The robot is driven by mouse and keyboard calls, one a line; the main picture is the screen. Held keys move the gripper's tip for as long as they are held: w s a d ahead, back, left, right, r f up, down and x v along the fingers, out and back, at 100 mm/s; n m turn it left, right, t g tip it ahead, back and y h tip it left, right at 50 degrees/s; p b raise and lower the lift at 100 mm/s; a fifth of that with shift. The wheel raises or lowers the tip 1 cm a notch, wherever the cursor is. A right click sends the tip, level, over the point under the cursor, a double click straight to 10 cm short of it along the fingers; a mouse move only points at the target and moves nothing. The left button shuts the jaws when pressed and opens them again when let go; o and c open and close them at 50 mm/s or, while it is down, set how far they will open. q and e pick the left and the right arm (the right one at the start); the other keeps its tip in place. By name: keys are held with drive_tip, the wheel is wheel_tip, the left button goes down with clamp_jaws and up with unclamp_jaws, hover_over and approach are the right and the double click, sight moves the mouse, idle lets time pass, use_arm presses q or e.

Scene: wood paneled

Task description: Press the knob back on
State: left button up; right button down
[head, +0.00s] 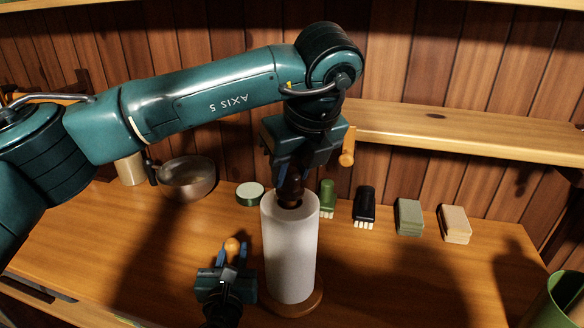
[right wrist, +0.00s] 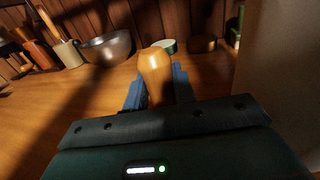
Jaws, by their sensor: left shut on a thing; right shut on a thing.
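A white paper roll (head: 290,250) stands upright on a round wooden base (head: 312,300) on the counter. My left gripper (head: 290,172) points down over the roll and is shut on a dark brown knob (head: 291,190) at the roll's top centre. I cannot tell whether the knob is seated on the post. My right gripper (head: 233,256) is low over the counter, left of the roll. Its blue fingers are shut on a light wooden piece with a rounded top (right wrist: 155,66), which also shows in the head view (head: 232,244).
Behind stand a metal bowl (head: 187,180), a beige mug (head: 131,169) and a round green tin (head: 250,193). Right of the roll lie a green brush (head: 328,197), a dark brush (head: 364,203), a green block (head: 409,216) and a tan block (head: 455,224). A shelf (head: 460,140) runs behind.

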use_arm(q)
drive_tip(key=shift+f, duration=0.65)
drive_tip(key=o, duration=1.1)
drive_tip(key=shift+r, duration=0.15)
drive_tip(key=v, duration=1.1)
drive_tip(key=shift+s+r, duration=0.2)
drive_tip(key=shift+r, duration=0.15)
drive_tip(key=shift+d, duration=0.1)
use_arm(e)
drive_tip(key=c, duration=1.1)
unclamp_jaws()
use_arm(q)
drive_tip(key=shift+f+b, duration=0.4)
drive_tip(key=shift+f, duration=0.05)
use_arm(e)
drive_tip(key=s, duration=1.3)
drive_tip(key=shift+s+a, duration=0.1)
drive_tip(key=shift+a, duration=0.2)
